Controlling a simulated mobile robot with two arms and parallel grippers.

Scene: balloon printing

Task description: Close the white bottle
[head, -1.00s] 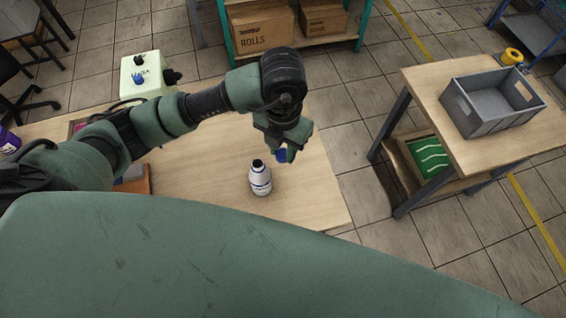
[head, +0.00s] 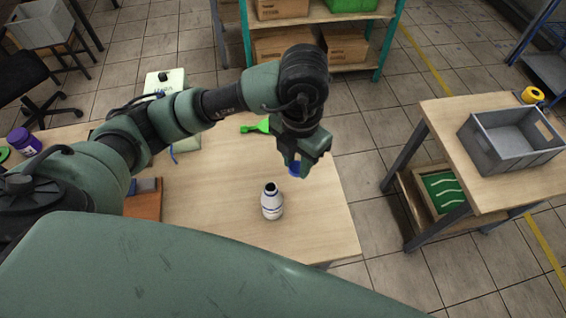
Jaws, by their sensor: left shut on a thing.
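The white bottle (head: 272,204) stands upright on the wooden table, its dark neck uncovered at the top. My left gripper (head: 296,165) is just above and to the right of the bottle, pointing down. It is shut on a small blue cap (head: 295,169), which shows below the fingers, apart from the bottle's neck. The fingers partly hide the cap. My right gripper is not in view.
The wooden table (head: 325,225) is clear around the bottle. A green object (head: 256,126) lies behind my left arm. A purple container (head: 24,141) stands at the far left. A side table at right holds a grey crate (head: 480,156) and yellow roll (head: 532,95).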

